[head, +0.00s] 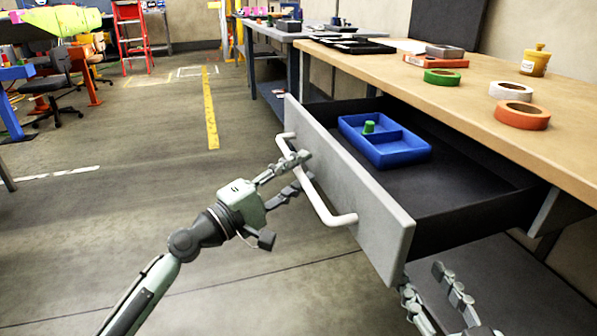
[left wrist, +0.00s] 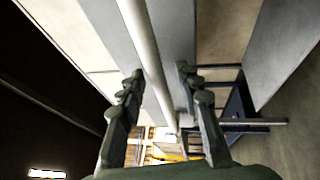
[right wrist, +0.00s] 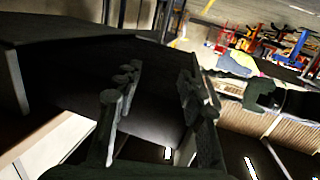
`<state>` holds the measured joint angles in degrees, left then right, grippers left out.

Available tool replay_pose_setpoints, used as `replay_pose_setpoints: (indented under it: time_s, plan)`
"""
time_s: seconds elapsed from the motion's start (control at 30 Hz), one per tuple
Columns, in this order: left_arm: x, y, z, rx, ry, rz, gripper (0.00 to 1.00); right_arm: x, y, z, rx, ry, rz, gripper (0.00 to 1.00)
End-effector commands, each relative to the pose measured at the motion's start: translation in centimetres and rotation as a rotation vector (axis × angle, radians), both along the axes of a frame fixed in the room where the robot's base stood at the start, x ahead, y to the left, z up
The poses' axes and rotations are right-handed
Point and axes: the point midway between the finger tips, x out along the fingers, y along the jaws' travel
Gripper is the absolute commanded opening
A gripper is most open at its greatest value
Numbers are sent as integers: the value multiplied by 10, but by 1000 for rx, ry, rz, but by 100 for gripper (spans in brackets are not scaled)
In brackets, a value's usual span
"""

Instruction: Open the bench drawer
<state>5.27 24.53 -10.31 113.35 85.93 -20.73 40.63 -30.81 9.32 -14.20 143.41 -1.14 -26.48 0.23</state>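The bench drawer (head: 375,213) has a grey front panel and is pulled well out from under the wooden-topped bench (head: 455,98). Its black interior shows. A long white bar handle (head: 318,203) runs along the front. My left gripper (head: 294,172) is at the handle's far part, with its fingers open on either side. In the left wrist view the handle bar (left wrist: 142,40) passes between the spread fingertips (left wrist: 158,90). My right gripper (head: 432,285) is open and empty, low beside the drawer's near end. The right wrist view shows its fingers (right wrist: 160,85) apart with nothing between them.
A blue divided tray (head: 405,156) with a green piece (head: 369,127) lies in the drawer. Tape rolls (head: 522,115), a yellow pot (head: 536,61) and flat boxes (head: 436,61) are on the bench top. The floor left of the drawer is clear.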

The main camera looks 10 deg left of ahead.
Motion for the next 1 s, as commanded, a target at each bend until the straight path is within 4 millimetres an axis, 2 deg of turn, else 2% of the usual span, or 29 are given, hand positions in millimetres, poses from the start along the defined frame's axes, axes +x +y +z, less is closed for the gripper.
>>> replay_pose_setpoints:
  time_s: [0.23, 0.7, 1.0]
  plan:
    - [-8, 7, -3, 0, 2, 1, 34, 1, 0, -1, -1, 3, -1, 40]
    - [-79, 61, -19, -1, 4, 1, 34, 0, 0, -1, 0, 1, -1, 40]
    - [-94, 72, -22, 0, 0, -1, 34, 0, 0, -1, 0, 1, 0, 40]
